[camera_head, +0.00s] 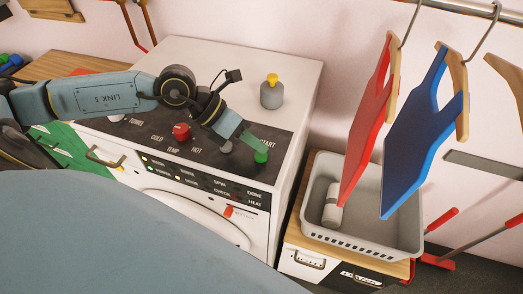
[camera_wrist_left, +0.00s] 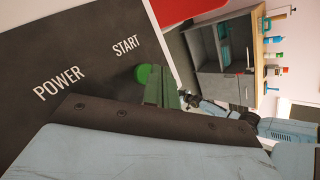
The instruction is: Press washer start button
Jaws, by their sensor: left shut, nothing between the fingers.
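The white washer (camera_head: 290,62) has a dark control panel (camera_head: 277,141) on its top. The green start button (camera_head: 261,156) sits at the panel's right end, by the START label; it also shows in the wrist view (camera_wrist_left: 143,74). My left gripper (camera_head: 257,141) is shut and empty. Its green fingertips are right at the start button; I cannot tell if they touch it or whether it is pressed in. In the wrist view the gripper (camera_wrist_left: 166,84) partly covers the button's right side. My right gripper is not in view.
A red knob (camera_head: 181,131) and a grey button (camera_head: 225,147) share the panel. A grey bottle with a yellow cap (camera_head: 271,95) stands on the washer top. A grey basket (camera_head: 385,236) stands to the right, under hanging red (camera_head: 365,125) and blue (camera_head: 420,130) boards.

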